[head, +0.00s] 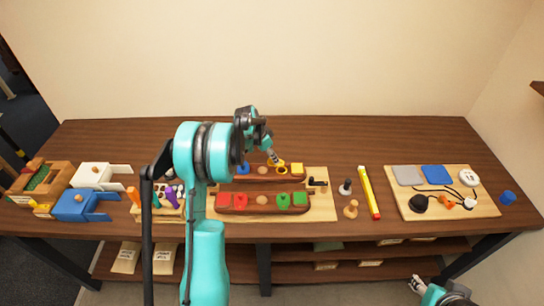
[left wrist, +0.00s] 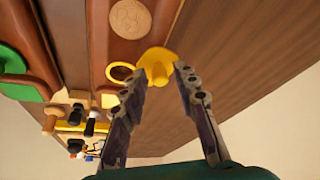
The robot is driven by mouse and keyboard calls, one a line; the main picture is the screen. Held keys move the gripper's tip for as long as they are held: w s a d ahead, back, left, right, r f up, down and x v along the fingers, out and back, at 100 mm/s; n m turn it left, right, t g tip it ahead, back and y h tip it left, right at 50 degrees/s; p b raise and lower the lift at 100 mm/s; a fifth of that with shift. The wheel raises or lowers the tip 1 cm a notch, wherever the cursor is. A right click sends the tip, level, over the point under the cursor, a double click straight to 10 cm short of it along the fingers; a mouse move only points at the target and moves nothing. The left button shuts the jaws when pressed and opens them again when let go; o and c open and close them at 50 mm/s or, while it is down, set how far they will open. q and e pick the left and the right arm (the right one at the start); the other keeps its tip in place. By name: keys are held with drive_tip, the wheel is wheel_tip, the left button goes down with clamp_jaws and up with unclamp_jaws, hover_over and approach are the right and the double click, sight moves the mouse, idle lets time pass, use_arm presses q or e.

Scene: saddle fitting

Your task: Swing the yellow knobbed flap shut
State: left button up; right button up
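The yellow flap with its round knob (left wrist: 157,66) shows at the middle of the left wrist view, by the edge of a brown wooden block. In the head view the yellow flap (head: 281,169) is at the rear wooden block, partly hidden by the gripper. My left gripper (left wrist: 160,72) has its fingers spread, with the knob between or just beyond the tips; contact is unclear. It comes down from above in the head view (head: 273,156). My right gripper (head: 417,284) is low at the bottom right, away from the table; its opening is too small to judge.
A yellow ring (left wrist: 120,73) lies beside the knob. The front wooden block (head: 262,201) holds red and green pieces. Drawer boxes (head: 80,205) stand left. The back of the table is clear.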

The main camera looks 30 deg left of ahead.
sight(283, 164)
use_arm(q)
clamp_jaws()
